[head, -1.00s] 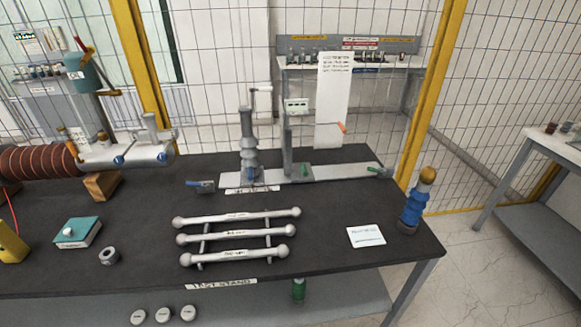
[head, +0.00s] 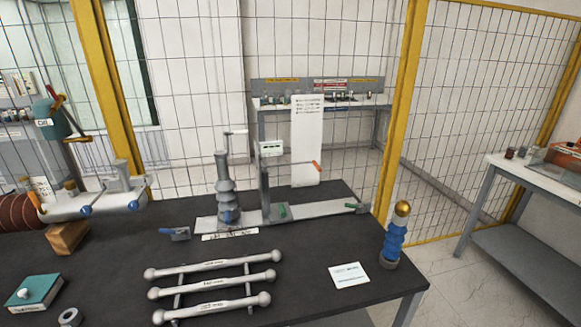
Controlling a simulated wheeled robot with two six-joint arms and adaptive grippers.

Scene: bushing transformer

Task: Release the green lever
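A small green lever (head: 282,211) shows at the foot of the upright post on the grey test fixture (head: 245,218). A second green-tipped lever (head: 357,208) sits at the fixture's right end; I cannot tell from the picture which one the task means. A grey ribbed bushing (head: 226,192) with a blue part low on it stands upright at the fixture's left. A blue-handled lever (head: 174,232) lies at the left end. Neither of my grippers is in view.
The dark table (head: 310,255) holds a rack of grey bars (head: 213,283), a white card (head: 349,274) and a blue insulator (head: 392,243) near the right corner. A white sheet (head: 306,140) stands behind the fixture. Mesh fencing with yellow posts (head: 400,120) surrounds the area.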

